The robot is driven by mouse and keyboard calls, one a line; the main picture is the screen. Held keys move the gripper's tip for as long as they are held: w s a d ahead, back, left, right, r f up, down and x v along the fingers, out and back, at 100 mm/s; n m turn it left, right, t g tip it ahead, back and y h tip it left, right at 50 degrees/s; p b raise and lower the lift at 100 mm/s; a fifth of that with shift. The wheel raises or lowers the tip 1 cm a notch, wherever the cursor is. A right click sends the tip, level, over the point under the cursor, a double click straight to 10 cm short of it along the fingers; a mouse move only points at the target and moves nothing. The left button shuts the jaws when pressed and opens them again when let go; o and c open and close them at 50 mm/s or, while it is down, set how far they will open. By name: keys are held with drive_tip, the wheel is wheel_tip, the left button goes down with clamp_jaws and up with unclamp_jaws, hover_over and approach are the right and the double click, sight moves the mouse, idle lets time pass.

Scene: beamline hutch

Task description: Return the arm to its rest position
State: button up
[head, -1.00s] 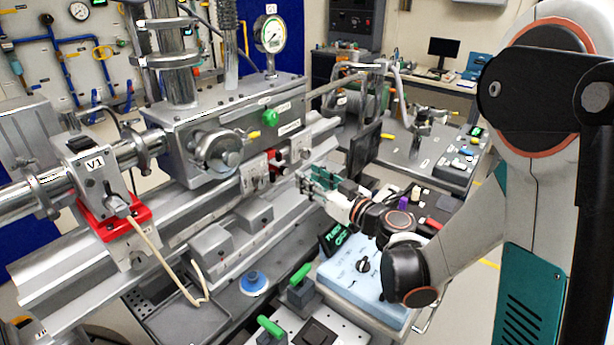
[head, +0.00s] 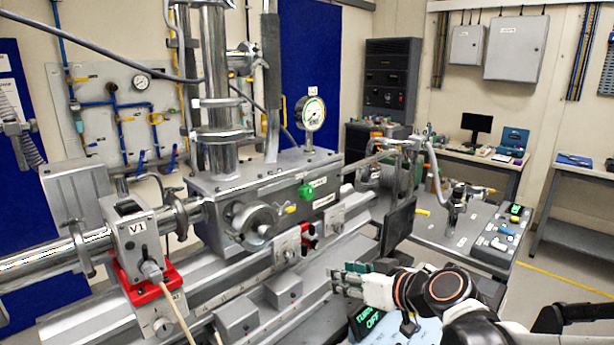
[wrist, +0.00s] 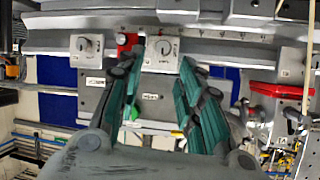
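My gripper (head: 348,280) is at the lower middle of the head view, with teal pads on its fingers. It reaches in front of the lower rail of the beamline assembly. In the wrist view my gripper (wrist: 174,55) has its two fingers spread apart, with nothing between them. Beyond the fingers is a grey panel with a knob (wrist: 160,50). My arm (head: 440,290) stretches from the lower right of the head view, low over the bench. Its upper links are out of the picture.
The steel chamber (head: 265,190) with a green knob (head: 306,193) and a gauge (head: 311,113) stands left of my arm. The V1 valve (head: 136,235) with a red clamp is at left. A dark monitor panel (head: 398,226) stands close behind my gripper. Open floor (head: 570,268) shows at right.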

drive_tip(key=s+d+f+m+g+h, duration=0.1)
drive_tip(key=s+d+m+h, duration=0.1)
drive_tip(key=s+d, duration=0.3)
drive_tip(key=s+d+f+m+g+h, duration=0.1)
drive_tip(key=s+d+h, duration=0.4)
drive_tip(key=s, duration=0.9)
drive_tip(key=shift+s+d+m+g+h, duration=0.15)
drive_tip(key=shift+d+m+g+h, duration=0.15)
drive_tip(key=shift+d+m+g, duration=0.7)
drive_tip(key=shift+a+t, duration=0.2)
drive_tip(key=shift+t, duration=0.1)
drive_tip(key=shift+c, duration=0.4)
